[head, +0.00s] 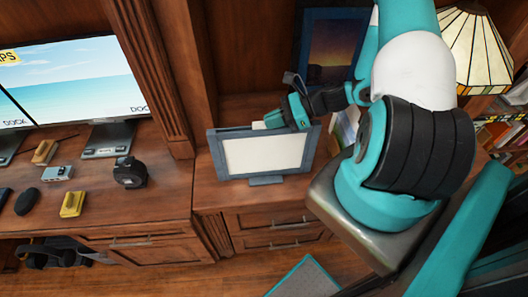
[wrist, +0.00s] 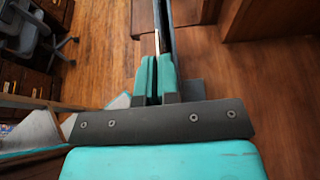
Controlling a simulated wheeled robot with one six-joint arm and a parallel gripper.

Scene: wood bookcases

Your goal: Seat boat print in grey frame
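The grey frame (head: 217,158) stands upright on the low cabinet in the head view, on a small grey foot, with a plain cream panel inside its border. My gripper (head: 294,112) is at the frame's top edge, right of its middle. A pale piece, seemingly the boat print (head: 259,126), shows just above that top edge beside the gripper; no boat picture is visible. In the wrist view my gripper (wrist: 157,82) has its teal fingers close together on a thin, pale edge of the print (wrist: 157,42). The dark frame (wrist: 168,28) stands edge-on right beside it. Their exact contact is unclear.
A framed sunset picture (head: 333,50) stands behind, and a stained-glass lamp (head: 478,45) is at the right. A colourful picture (head: 345,130) is partly hidden by my arm. The left desk holds monitors (head: 75,80), a black tape dispenser (head: 130,172) and small items.

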